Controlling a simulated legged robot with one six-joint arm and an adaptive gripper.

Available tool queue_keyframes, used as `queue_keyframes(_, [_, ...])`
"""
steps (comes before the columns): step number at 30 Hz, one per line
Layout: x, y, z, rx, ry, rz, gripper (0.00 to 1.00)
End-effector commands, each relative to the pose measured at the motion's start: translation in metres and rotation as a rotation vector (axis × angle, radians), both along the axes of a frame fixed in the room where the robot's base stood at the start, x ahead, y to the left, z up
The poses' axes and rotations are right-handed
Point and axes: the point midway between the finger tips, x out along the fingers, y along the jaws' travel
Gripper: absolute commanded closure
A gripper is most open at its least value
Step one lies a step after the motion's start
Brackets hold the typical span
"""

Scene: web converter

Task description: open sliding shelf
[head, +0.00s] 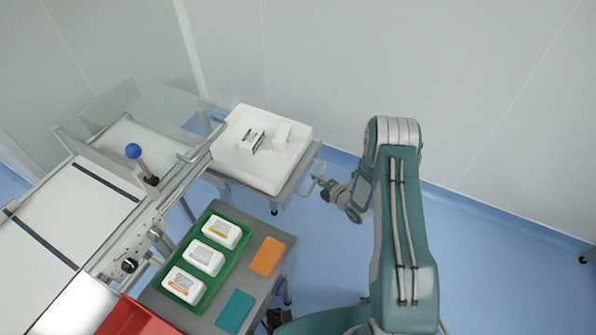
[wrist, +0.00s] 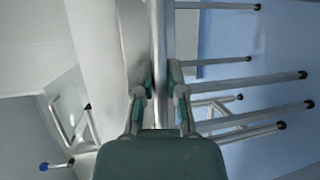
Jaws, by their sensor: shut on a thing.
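The sliding shelf (head: 288,190) is a grey platform at the right end of the machine and carries a white tray (head: 262,182). A metal bar handle (head: 319,165) sticks out from its right side. My gripper (head: 318,180) is at this handle, reaching in from the right. In the wrist view my gripper (wrist: 160,90) has its two fingers on either side of the upright handle bar (wrist: 158,45) and is shut on it. The fingertips are small in the head view.
Two white boxes lie in the tray. A blue-knobbed lever (head: 134,151) stands at left. Floor (head: 480,250) at right is open.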

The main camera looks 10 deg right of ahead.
Motion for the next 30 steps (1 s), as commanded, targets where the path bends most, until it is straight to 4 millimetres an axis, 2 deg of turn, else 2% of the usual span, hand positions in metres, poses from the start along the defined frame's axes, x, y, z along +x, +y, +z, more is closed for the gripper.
queue_keyframes(1, [-0.011,-0.009,-0.004,0.000,0.014,0.003,1.00])
queue_keyframes(3, [-0.019,-0.020,-0.004,0.003,0.014,0.005,1.00])
queue_keyframes(12, [-0.039,-0.049,-0.004,-0.001,0.015,0.008,1.00])
queue_keyframes(28, [-0.044,-0.054,-0.005,0.001,0.016,0.011,1.00])
queue_keyframes(29, [-0.044,-0.053,-0.005,0.000,0.017,0.011,0.71])
queue_keyframes(30, [-0.044,-0.053,-0.005,0.001,0.016,0.011,0.53])
